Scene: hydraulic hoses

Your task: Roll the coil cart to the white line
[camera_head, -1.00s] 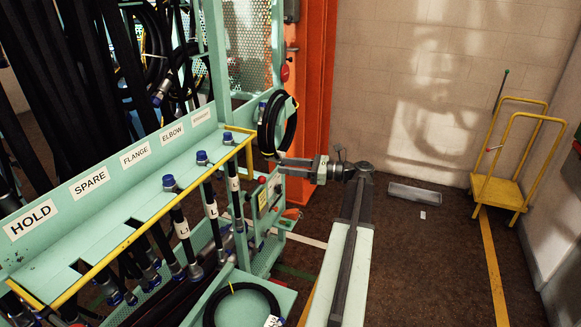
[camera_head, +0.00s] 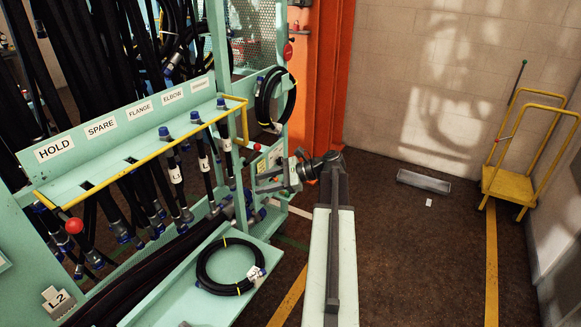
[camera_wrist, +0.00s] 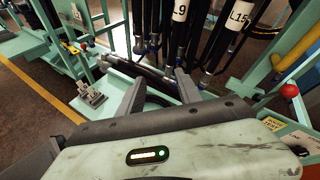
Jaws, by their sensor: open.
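A black hose coil (camera_head: 230,266) with yellow ties and a white tag lies on a low green tray (camera_head: 180,308) in front of the hose rack. I cannot tell from the frames whether this tray is the coil cart. A short stretch of white line (camera_head: 300,212) shows on the dark floor just right of the rack. My gripper (camera_head: 262,182) is open and empty beside the rack's right end, near a small green labelled panel. In the wrist view my open fingers (camera_wrist: 158,88) point toward the hanging hoses, with nothing between them.
The green rack (camera_head: 120,120) with labelled slots and hanging hoses fills the left. A second coil (camera_head: 275,98) hangs on its end post. An empty yellow trolley (camera_head: 508,188) stands by the right wall. A grey tray (camera_head: 424,181) lies on the floor. The floor right of my arm is mostly clear.

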